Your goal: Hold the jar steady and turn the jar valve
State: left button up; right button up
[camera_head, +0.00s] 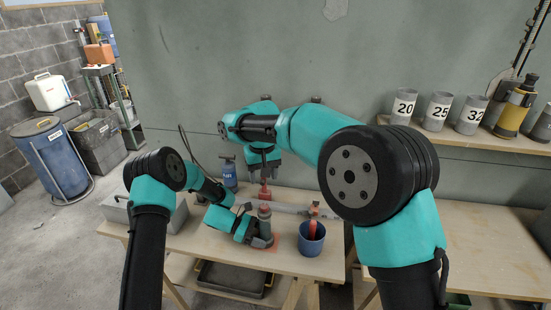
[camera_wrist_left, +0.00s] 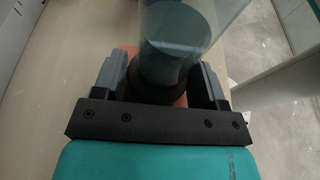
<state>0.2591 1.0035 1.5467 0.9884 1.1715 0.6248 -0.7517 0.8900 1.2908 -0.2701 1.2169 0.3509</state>
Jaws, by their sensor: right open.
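The jar (camera_head: 264,224) stands upright on an orange-red patch on the workbench. In the left wrist view the jar (camera_wrist_left: 172,62) is a clear cylinder with dark contents. My left gripper (camera_head: 264,240) is low at the jar, with one finger on each side; in the wrist view its fingers (camera_wrist_left: 162,82) appear closed against the lower part. A red valve piece (camera_head: 265,193) shows above the jar. My right gripper (camera_head: 266,173) points down just above the red piece, open, with its fingers apart. Whether it touches the piece is not clear.
A blue pot (camera_head: 311,239) with a red-handled tool stands right of the jar. A blue bottle (camera_head: 229,174) stands behind, left. A grey pipe lies across the bench (camera_head: 205,250). Numbered cups (camera_head: 403,107) stand on a shelf (camera_head: 480,137) at right.

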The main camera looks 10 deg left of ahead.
pick_arm(q)
jog(key=o, duration=0.5)
jog(key=shift+a, duration=0.1)
jog(key=v, duration=1.2)
